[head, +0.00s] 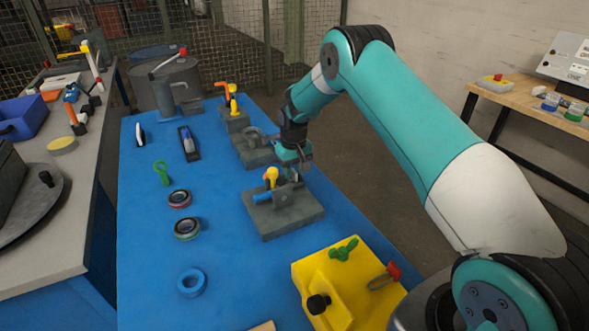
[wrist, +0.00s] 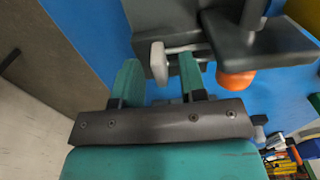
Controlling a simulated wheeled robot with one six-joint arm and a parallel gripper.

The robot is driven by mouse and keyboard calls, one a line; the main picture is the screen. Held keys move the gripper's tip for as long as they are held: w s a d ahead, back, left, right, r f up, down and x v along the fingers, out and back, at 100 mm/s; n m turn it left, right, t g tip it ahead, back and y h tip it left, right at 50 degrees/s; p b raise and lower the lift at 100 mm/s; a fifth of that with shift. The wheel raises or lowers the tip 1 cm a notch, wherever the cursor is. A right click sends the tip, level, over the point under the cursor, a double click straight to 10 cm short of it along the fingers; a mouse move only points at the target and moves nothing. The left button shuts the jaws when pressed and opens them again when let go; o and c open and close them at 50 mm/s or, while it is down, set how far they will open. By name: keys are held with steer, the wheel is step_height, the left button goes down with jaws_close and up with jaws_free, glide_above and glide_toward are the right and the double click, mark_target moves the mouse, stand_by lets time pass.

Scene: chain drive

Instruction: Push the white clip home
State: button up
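A small off-white piece (wrist: 159,63), which looks like the white clip, stands beside the dark grey fixture in the wrist view, on the end of a pale rod (wrist: 188,47). I cannot make it out in the head view. My gripper (wrist: 160,82) has its two teal fingers apart, one on each side of the piece, with gaps showing. In the head view my gripper (head: 292,160) is low over the grey fixture (head: 285,216), which carries a yellow knob and a blue cylinder. How far the clip is seated cannot be told.
Another grey fixture (head: 254,150) stands just behind my gripper. A yellow block (head: 318,262) with a green clamp stands at the front right. Rings and small tools lie on the left of the blue table (head: 233,270). An orange part (wrist: 236,80) is right of the fingers.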

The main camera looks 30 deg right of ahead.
steer(key=shift+f, duration=0.4)
jaws_close()
steer(key=shift+a+f+b, duration=0.1)
steer(key=shift+a+b, duration=0.5)
jaws_free()
steer(key=shift+a, duration=0.1)
steer(key=shift+d, duration=0.2)
